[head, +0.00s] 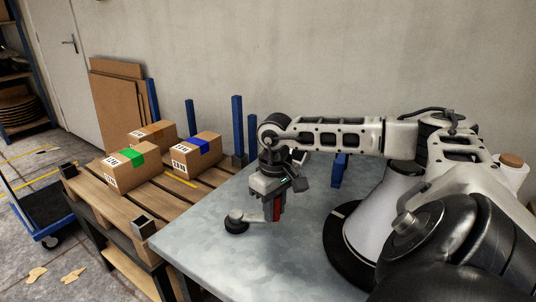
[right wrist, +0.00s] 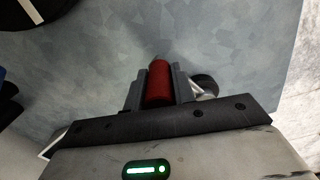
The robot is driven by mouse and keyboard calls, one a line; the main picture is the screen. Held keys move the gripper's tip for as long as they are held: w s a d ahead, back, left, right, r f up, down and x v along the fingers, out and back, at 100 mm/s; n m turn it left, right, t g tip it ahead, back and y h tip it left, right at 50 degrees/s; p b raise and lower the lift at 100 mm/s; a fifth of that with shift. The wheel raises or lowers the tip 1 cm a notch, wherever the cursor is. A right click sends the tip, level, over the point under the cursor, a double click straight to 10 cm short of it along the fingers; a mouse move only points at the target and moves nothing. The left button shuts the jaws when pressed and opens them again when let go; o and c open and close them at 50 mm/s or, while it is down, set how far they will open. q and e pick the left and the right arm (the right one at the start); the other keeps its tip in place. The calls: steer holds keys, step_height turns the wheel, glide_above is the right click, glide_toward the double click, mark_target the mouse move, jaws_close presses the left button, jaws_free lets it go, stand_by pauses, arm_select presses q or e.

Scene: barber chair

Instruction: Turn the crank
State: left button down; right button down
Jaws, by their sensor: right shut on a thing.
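The crank stands on the grey metal table, with a round black hub (head: 236,225) and a short pale arm reaching right to an upright red handle (head: 277,208). My right gripper (head: 273,212) points down over the handle and is shut on it. In the right wrist view the red handle (right wrist: 158,84) sits between the two grey fingers, and part of the black hub (right wrist: 207,83) shows behind the right finger. The fingers hide much of the handle in the head view. My left gripper is not in view.
The grey table (head: 205,245) is bare around the crank. A white cone-like body (head: 375,225) on a round black base stands to its right. Left of the table, a wooden pallet surface carries three cardboard boxes (head: 124,168). Blue posts (head: 237,127) stand behind.

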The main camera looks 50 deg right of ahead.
steer(key=shift+w+d+r+n, duration=0.15)
steer(key=shift+w+d+n, duration=0.15)
steer(key=shift+d+n, duration=0.15)
steer(key=c, duration=1.2)
jaws_free()
steer(key=shift+o, duration=0.2)
steer(key=shift+a, duration=0.1)
